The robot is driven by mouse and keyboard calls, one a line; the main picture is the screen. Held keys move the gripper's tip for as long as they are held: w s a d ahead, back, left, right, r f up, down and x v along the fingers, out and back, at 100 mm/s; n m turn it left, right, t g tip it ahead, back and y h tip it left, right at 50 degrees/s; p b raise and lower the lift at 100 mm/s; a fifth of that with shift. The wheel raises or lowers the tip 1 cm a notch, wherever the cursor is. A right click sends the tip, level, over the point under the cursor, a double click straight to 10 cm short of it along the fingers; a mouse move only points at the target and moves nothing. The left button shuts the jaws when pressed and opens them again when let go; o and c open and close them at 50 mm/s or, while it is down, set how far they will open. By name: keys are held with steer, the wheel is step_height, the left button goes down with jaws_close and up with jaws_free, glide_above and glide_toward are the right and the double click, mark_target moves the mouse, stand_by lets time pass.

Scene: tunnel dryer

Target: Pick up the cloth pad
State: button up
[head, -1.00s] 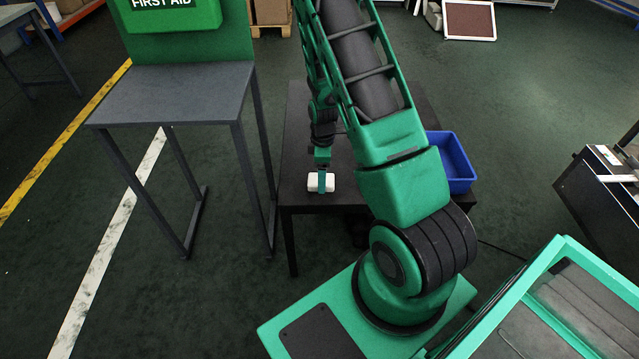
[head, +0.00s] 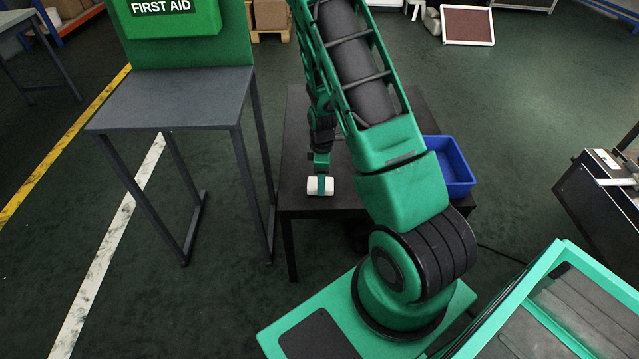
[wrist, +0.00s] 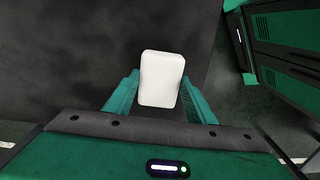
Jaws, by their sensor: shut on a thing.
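The cloth pad (head: 313,187) is a small white rounded block at the near left part of the dark table (head: 298,150). My gripper (head: 321,184) is shut on it, with a green finger across its near side in the head view. In the wrist view the white pad (wrist: 161,78) sits between the two green fingers (wrist: 150,95). I cannot tell from these frames whether the pad still touches the table top. My arm hides much of the table's middle.
A blue bin (head: 452,165) stands on the table's right side, partly behind my arm. A grey stand (head: 175,97) with a green first aid box (head: 170,15) is to the left. Dark machinery (head: 605,190) is at the right.

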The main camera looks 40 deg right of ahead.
steer(key=r, duration=0.2)
steer(key=a+r, duration=0.1)
steer(key=r, duration=0.1)
steer(key=shift+r, duration=0.15)
steer(key=s+a+r, duration=0.2)
steer(key=a+r, duration=0.4)
steer(key=a, duration=0.4)
steer(key=shift+a+r, duration=0.15)
steer(key=shift+a, duration=0.1)
steer(key=shift+o, duration=0.5)
